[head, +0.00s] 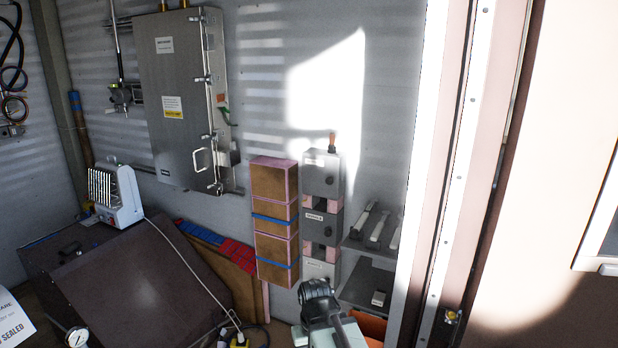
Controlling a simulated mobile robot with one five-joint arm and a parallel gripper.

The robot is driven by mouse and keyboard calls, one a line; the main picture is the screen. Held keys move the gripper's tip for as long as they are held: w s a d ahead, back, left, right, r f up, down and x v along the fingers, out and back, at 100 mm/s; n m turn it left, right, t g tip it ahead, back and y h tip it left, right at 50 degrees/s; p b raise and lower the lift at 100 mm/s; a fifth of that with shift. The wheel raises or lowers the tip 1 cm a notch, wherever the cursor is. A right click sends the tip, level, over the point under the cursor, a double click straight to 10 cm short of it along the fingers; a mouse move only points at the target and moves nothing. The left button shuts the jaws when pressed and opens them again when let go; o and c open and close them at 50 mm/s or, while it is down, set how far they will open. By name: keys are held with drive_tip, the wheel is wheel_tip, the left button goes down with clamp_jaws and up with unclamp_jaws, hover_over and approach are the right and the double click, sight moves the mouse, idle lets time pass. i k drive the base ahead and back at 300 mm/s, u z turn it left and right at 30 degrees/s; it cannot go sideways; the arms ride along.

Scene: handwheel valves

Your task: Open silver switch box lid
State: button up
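A tall silver metal box (180,125) hangs on the corrugated wall at the upper left. Its lid looks shut, with a pale pull handle (200,160) at the lower right and several latches along the right edge. A column of smaller grey boxes (323,178) hangs to its right, with labels and dark round knobs or locks; their fronts look closed. My gripper (317,291) appears dark at the bottom centre, below the grey boxes and well away from the silver box's handle. Its fingers cannot be made out, and nothing held shows.
A dark bench or chest (140,270) fills the lower left, with a white heater-like unit (115,195) on it. Brown blocks (274,215) stand beside the grey boxes. A shelf (368,247) holds tools. A door frame (455,170) bounds the right. A cable crosses the bench.

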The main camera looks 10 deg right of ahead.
sight(322, 172)
drive_tip(key=u, duration=0.75)
drive_tip(key=i, duration=1.05)
drive_tip(key=u, duration=0.75)
drive_tip(key=k, duration=0.9)
drive_tip(key=u, duration=0.15)
drive_tip(key=i, duration=0.9)
drive_tip(key=z, duration=0.05)
